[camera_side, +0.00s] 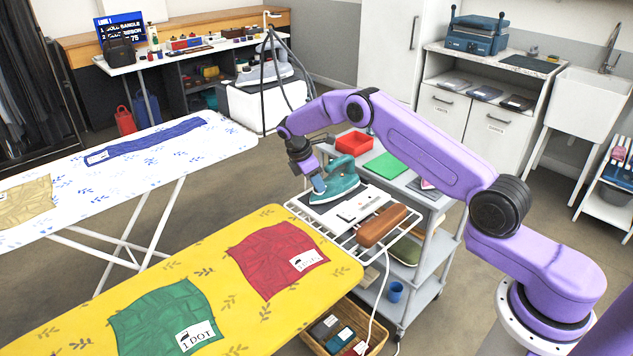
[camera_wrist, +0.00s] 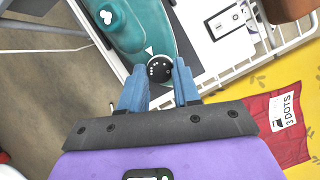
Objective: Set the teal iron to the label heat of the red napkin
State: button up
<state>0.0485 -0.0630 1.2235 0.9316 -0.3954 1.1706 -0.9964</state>
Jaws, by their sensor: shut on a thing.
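The teal iron (camera_side: 341,183) stands on the white wire rack at the end of the yellow board. In the wrist view the iron (camera_wrist: 148,28) shows its black dial (camera_wrist: 160,67) with small white dots. A white triangle on the iron points at the dial; I cannot tell which setting meets it. My gripper (camera_side: 316,188) is at the iron's near end; in the wrist view its blue fingers (camera_wrist: 160,82) are shut on the dial's sides. The red napkin (camera_side: 270,262) lies crumpled on the yellow board. Its white label (camera_wrist: 285,112) reads 3 DOTS.
A green napkin (camera_side: 160,318) labelled 1 DOT lies on the yellow board (camera_side: 75,330).

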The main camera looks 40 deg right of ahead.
jog(key=m, duration=0.2)
jog(key=m+g+y, duration=0.1)
jog(key=m, duration=0.2)
jog(key=shift+w+d+g, duration=0.1)
jog(key=shift+w+g, duration=0.1)
jog(key=shift+g, duration=0.1)
jog(key=shift+w+m, duration=0.1)
jog(key=shift+m, duration=0.3)
jog(key=shift+d+m+y, duration=0.1)
jog(key=shift+m+y, duration=0.2)
jog(key=shift+m, duration=0.2)
jog(key=o, duration=1.1)
jog(key=shift+n, duration=0.4)
jog(key=shift+n+h, duration=0.4)
jog(key=shift+n, duration=0.2)
